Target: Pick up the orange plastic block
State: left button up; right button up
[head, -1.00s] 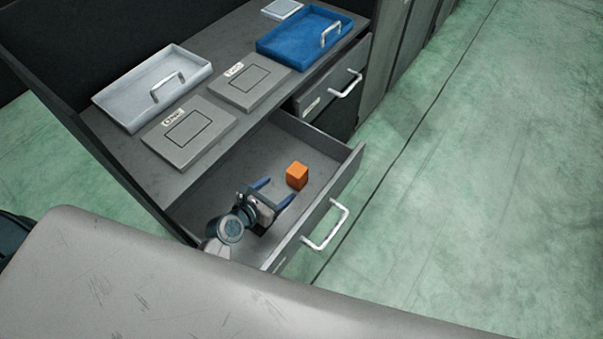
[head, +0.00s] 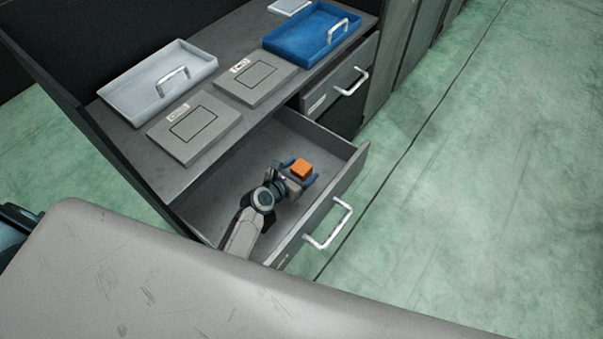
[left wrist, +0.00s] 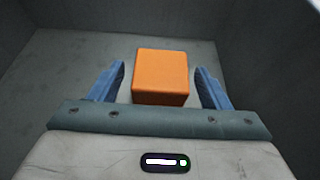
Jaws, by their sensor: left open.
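The orange plastic block (head: 302,168) sits inside the open grey drawer (head: 225,190). My left gripper (head: 300,171) is open around it. In the left wrist view the block (left wrist: 160,77) lies between the two blue fingers of the gripper (left wrist: 162,85), with a gap on each side. The finger on the right looks a little closer to it. My right gripper is in neither view.
The drawer's front panel with a silver handle (head: 329,224) stands right of the arm. On the cabinet top are a white tray (head: 130,100), a blue tray (head: 290,42) and two flat grey plates (head: 194,127). A second drawer (head: 335,92) looks shut.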

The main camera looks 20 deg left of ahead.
pick_arm(q)
jog(key=shift+c, duration=0.2)
jog(key=c, duration=1.1)
jog(key=shift+r, duration=0.15)
